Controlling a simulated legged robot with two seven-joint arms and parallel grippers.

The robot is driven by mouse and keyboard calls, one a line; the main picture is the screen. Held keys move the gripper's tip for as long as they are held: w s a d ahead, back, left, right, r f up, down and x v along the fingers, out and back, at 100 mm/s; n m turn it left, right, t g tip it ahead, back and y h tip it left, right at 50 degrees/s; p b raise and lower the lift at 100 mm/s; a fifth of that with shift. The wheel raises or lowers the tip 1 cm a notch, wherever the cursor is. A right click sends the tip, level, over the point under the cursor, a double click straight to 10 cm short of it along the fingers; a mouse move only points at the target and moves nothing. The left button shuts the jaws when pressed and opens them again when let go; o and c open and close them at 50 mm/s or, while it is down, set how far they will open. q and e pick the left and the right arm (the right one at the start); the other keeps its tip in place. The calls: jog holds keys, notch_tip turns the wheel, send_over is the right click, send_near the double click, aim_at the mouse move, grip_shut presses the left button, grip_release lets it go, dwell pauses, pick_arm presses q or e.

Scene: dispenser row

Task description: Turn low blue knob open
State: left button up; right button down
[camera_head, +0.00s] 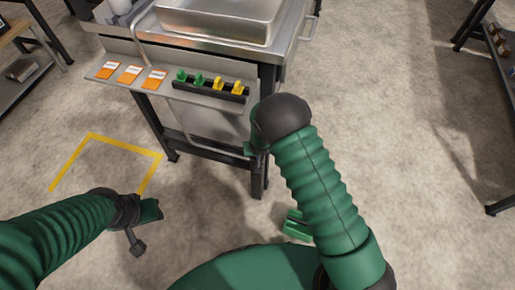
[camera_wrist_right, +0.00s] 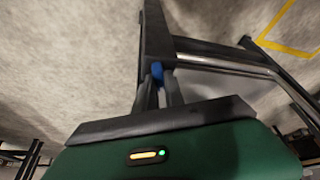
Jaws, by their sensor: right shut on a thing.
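The low blue knob (camera_wrist_right: 157,69) shows in the right wrist view, by the dark leg of the steel table. My right gripper (camera_wrist_right: 159,80) has one finger on each side of the knob and is shut on it. Most of the knob is hidden between the fingers. In the head view my right arm covers the knob, and only a little of the right gripper shows beside the table leg. My left gripper (camera_head: 145,222) hangs over the floor at the lower left, away from the table. Its finger opening is not clear.
The steel table (camera_head: 292,52) carries a metal tray (camera_head: 215,37). Its front shelf (camera_head: 126,87) holds orange-and-white cards and a black rack (camera_head: 210,92) with green and yellow pieces. A yellow floor marking (camera_head: 124,144) lies left of the table.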

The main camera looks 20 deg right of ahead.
jog(key=n+p, duration=0.1)
jog(key=n+y+p, duration=0.1)
jog(key=n, duration=0.1)
jog(key=n+p, duration=0.1)
jog(key=shift+d+r+y+p, duration=0.15)
jog(key=shift+r+y+p, duration=0.1)
jog(key=shift+y+p, duration=0.15)
jog(key=shift+w+f+n+g+y+p, duration=0.15)
jog(key=shift+n+y+p, duration=0.35)
jog(key=shift+n, duration=0.6)
jog(key=shift+s+n+g+y+p, duration=0.1)
jog(key=shift+n+g+y+p, duration=0.1)
jog(key=shift+n+p, duration=0.7)
jog(key=shift+n, duration=0.3)
jog(key=c, duration=1.4)
grip_release()
jog(key=shift+d+f, duration=0.1)
jog(key=shift+c, duration=0.2)
jog(key=p+v, duration=0.5)
jog(key=v, duration=1.1)
jog(key=shift+r, duration=0.35)
